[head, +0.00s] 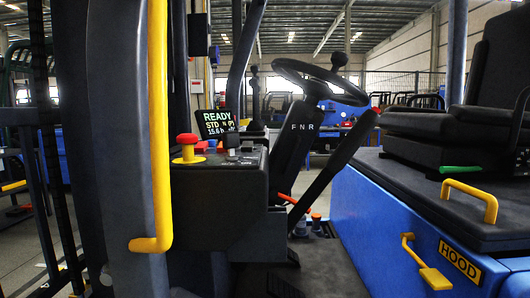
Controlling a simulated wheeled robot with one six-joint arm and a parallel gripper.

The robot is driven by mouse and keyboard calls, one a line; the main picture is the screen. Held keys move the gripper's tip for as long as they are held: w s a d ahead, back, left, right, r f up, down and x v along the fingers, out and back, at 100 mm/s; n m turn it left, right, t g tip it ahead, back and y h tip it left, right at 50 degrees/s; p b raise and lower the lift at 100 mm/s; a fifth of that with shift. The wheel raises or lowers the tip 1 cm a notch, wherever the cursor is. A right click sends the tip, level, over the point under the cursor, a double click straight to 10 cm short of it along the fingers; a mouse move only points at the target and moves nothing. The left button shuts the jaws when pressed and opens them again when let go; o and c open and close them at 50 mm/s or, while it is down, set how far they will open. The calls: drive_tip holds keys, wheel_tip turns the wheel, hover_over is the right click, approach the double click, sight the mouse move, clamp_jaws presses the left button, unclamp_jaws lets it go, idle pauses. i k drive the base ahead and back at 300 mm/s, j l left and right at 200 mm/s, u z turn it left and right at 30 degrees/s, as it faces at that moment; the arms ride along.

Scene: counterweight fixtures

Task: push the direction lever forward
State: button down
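The dark steering column (293,150) of a forklift-like vehicle carries the white letters F N R (303,127) below the steering wheel (318,78). A thick dark bar (335,165) slants up to the right beside the column and ends in a small red tip (377,110) below the wheel's right side. I cannot tell for sure whether this is the direction lever, nor which letter it is set to. My gripper is not in view.
A yellow grab bar (160,130) on a dark post stands close at left. A console (220,205) holds a red button (187,139) and a READY display (215,122). A black seat (440,122) and blue hood (385,215) with yellow handle (470,195) fill the right. The footwell lies between.

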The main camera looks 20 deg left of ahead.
sight(317, 118)
drive_tip(key=l+u, duration=0.35)
drive_tip(key=l, duration=0.4)
drive_tip(key=l+u, duration=0.35)
drive_tip(key=l, duration=0.4)
drive_tip(key=k+l+u, duration=0.1)
drive_tip(key=l+u, duration=0.25)
drive_tip(key=l, duration=0.35)
